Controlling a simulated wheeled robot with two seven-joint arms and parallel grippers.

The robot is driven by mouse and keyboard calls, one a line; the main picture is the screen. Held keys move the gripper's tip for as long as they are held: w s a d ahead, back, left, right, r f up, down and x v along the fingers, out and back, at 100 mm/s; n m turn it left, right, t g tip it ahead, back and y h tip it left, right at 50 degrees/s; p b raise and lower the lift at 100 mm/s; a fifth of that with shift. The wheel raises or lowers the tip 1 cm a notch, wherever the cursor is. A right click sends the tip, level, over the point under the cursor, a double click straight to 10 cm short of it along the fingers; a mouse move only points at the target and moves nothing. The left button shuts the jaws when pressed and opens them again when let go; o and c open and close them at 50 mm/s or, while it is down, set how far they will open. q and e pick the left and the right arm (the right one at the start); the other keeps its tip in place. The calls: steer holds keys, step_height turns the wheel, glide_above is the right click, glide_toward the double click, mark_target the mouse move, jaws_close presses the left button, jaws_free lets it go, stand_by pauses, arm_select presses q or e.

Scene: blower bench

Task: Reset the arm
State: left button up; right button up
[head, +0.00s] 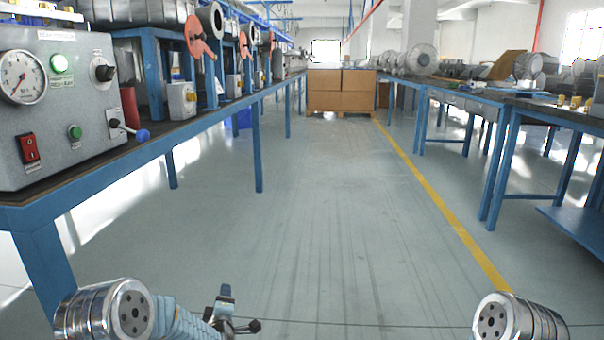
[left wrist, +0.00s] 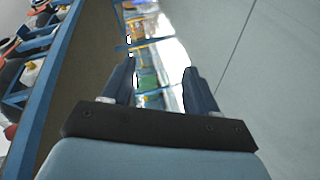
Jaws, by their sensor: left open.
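My left gripper shows in the left wrist view (left wrist: 158,85), its two dark fingers apart with nothing between them. In the head view my left gripper (head: 226,308) is low at the bottom, over the floor and to the right of the near bench leg. It is apart from the bench and touches nothing that I can see. My right gripper is in neither view; a silver arm joint of mine shows at the bottom right.
A grey control box (head: 60,105) with a gauge, buttons and a switch stands on the left blue bench (head: 215,118). Blue tables (head: 505,150) line the right side. Brown boxes (head: 340,90) stand at the aisle's far end. The floor (head: 330,220) between is clear, with a yellow line.

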arm_select(q)
steer(key=s+d+f+m+g+h, duration=0.2)
steer(key=s+f+m, duration=0.1)
steer(key=s+f, duration=0.25)
steer(key=s+d+f+m+g+h, duration=0.1)
steer(key=s+d+f+m+g, duration=0.2)
steer(key=f, duration=0.4)
steer(key=s+d+f+m+g+h, duration=0.1)
steer(key=s+d+f+m+g, duration=0.15)
steer(key=s, duration=0.65)
steer(key=s+d+f+m+g+h, duration=0.1)
steer(key=s+f+m+g+h, duration=0.2)
steer(key=s, duration=0.6)
steer(key=s+d+f+m+g, duration=0.1)
steer(key=s+f+m+g, duration=0.2)
steer(key=s, duration=0.6)
steer(key=s+d+r+g+p, duration=0.1)
steer(key=s+r+p, duration=0.2)
steer(key=r+p, duration=1.4)
steer(key=shift+d+p, duration=0.2)
steer(key=shift+p, duration=0.15)
steer(key=shift+f, duration=0.1)
